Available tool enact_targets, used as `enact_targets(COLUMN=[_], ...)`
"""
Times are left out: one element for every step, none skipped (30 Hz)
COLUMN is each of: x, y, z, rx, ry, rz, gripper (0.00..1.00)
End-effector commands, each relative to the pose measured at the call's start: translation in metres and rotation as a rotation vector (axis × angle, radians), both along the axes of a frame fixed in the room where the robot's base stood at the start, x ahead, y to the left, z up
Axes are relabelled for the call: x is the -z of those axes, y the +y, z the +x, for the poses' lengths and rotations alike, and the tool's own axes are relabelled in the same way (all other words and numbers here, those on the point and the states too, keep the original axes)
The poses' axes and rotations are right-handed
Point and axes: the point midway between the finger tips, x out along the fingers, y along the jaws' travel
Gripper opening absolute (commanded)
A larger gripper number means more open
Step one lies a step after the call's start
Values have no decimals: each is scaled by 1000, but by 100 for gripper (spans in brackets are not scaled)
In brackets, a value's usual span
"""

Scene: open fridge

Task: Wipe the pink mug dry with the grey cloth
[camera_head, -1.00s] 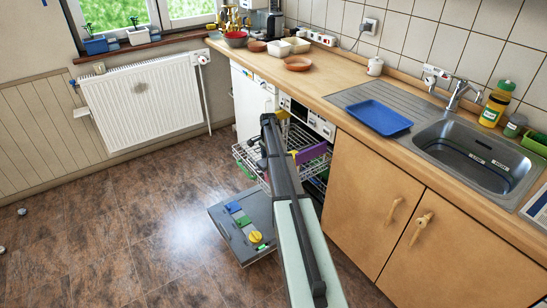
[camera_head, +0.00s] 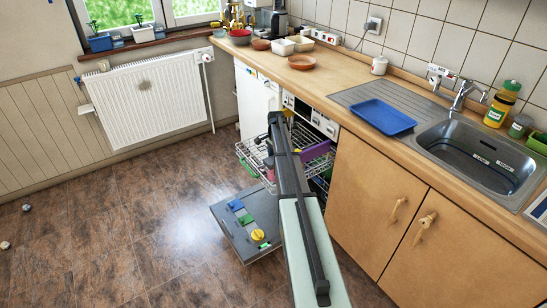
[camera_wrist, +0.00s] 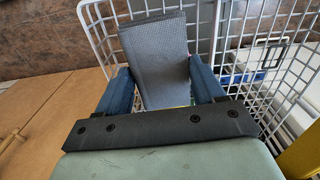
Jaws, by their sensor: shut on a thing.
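My gripper (camera_wrist: 163,82) is shut on the grey cloth (camera_wrist: 158,50), which stands up between its two blue fingers in the wrist view. The cloth and fingers are beside the white wire rack (camera_wrist: 228,30). In the head view my arm reaches over the open dishwasher and hides the gripper and cloth. I cannot make out the pink mug for sure. A small pinkish patch (camera_head: 270,174) shows in the rack left of my arm, too small to tell.
The dishwasher door (camera_head: 246,229) is folded down, with coloured blocks on it. A purple thing (camera_head: 316,151) sits at the rack's right. Wooden cupboard doors (camera_head: 385,210) stand close on the right. A blue tray (camera_head: 382,117) lies beside the sink (camera_head: 475,157). The floor at left is mostly clear.

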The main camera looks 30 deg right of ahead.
Motion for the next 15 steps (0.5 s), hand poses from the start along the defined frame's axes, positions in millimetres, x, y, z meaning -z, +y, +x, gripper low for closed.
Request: enact_targets(x=[0,0,0,0,0,0,0,0,0,0,0,0,0,0,0], y=[-5,-8,-11,-8,-4,-1,2,4,7,10,12,15,18,21,15], z=[-2,-4,-5,-4,-2,0,1,2,4,5,6,8,9,10,7], rx=[1,1,1,-1,-2,-2,-2,-1,-1,-1,-1,-1,-2,-2,1], ry=[0,0,0,0,0,0,0,0,0,0,0,0,0,0,0], rz=[0,0,0,0,0,0,0,0,0,0,0,0,0,0,-1], gripper=[44,44,44,44,44,44,44,44,44,44,44,44,44,44,44])
